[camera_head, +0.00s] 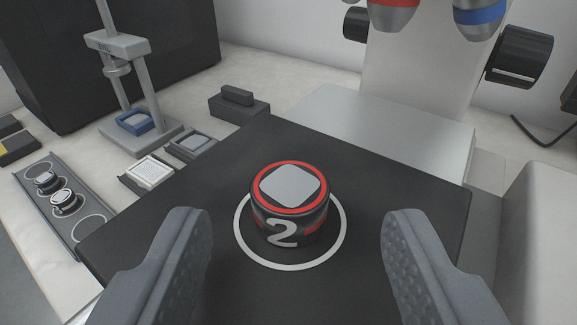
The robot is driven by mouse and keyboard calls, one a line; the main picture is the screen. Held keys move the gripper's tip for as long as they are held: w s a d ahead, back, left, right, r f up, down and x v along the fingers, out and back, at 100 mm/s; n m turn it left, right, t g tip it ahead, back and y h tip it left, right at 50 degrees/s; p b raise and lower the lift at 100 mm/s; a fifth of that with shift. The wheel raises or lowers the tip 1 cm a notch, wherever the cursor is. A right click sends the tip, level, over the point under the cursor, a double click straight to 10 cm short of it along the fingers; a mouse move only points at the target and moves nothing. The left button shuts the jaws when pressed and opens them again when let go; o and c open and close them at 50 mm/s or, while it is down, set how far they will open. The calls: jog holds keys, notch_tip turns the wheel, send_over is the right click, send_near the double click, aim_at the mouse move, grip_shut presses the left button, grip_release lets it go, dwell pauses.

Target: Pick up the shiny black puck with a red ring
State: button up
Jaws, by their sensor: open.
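The shiny black puck (290,203) stands upright on a dark plate (400,215), inside a white ring marking (243,246). It has a red ring around its top edge, a grey rounded-square face on top and a pale "2" on its side. My gripper (296,235) is open, with one grey finger at the lower left and one at the lower right. The puck is seen between and beyond the fingers, and neither finger appears to touch it.
Microscope-like equipment (420,75) with a pale base stands behind the plate. A grey hand press (128,85) stands at the back left. A rack (75,215) with two small pucks lies left. A dark block (238,105) sits behind. The plate around the puck is clear.

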aim_at(289, 218)
jog(key=shift+w+a+f, duration=0.1)
jog(key=shift+w+f, duration=0.15)
jog(key=shift+w, duration=0.95)
jog(key=shift+w+a+f, duration=0.1)
jog(key=shift+w+f, duration=0.1)
jog(key=shift+w, duration=0.95)
jog(key=c, duration=1)
